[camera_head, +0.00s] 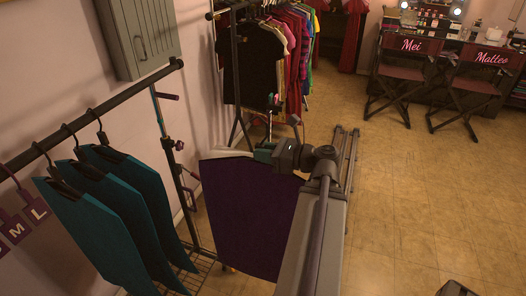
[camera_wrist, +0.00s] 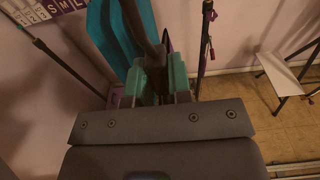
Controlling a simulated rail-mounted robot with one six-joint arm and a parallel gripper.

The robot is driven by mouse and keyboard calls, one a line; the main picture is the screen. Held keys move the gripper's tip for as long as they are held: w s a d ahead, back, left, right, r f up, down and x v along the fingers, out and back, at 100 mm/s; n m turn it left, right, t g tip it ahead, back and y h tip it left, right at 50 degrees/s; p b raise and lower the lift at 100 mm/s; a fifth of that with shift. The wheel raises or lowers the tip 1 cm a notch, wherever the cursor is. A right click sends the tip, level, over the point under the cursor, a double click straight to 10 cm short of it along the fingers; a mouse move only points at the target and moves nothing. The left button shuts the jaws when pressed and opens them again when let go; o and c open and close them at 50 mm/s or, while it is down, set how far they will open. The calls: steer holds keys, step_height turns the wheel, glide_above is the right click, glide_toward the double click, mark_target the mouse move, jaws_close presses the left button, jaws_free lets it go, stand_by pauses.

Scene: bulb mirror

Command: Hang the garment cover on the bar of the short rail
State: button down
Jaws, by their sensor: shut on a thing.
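The garment cover (camera_head: 250,220) is a dark purple panel with a pale top edge, hanging in the air below my gripper (camera_head: 262,153). My gripper is shut on its hanger at the top; in the wrist view, a dark hanger part (camera_wrist: 154,72) stands between the teal fingers (camera_wrist: 155,92). A near rail at left has a dark bar (camera_head: 135,85), with several teal covers (camera_head: 125,205) hooked along its nearer part. The purple cover is apart from this bar, to its right. The bar's far end is bare. Which rail is the short one is unclear.
A farther rail holds coloured shirts (camera_head: 295,45) and a black garment (camera_head: 250,65). A grey cabinet (camera_head: 140,35) is on the wall above the near bar. Lettered tags (camera_head: 18,228) hang at left. Two named chairs (camera_head: 405,70) stand at the back right. The right floor is mostly clear.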

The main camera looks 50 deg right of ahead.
steer(key=shift+d, duration=0.15)
steer(key=shift+w, duration=0.1)
steer(key=r+x, duration=0.2)
steer(key=x, duration=2.3)
steer(key=r+x, duration=0.3)
steer(key=x, duration=2.2)
steer(key=shift+w+a+r, duration=0.2)
steer(key=shift+w+a, duration=0.2)
steer(key=shift+w, duration=0.05)
steer(key=shift+f+b, duration=0.9)
steer(key=c, duration=1)
jaws_free()
steer(key=shift+s, duration=0.1)
steer(key=shift+o, duration=0.2)
steer(key=shift+s+d, duration=0.1)
steer(key=shift+s, duration=0.05)
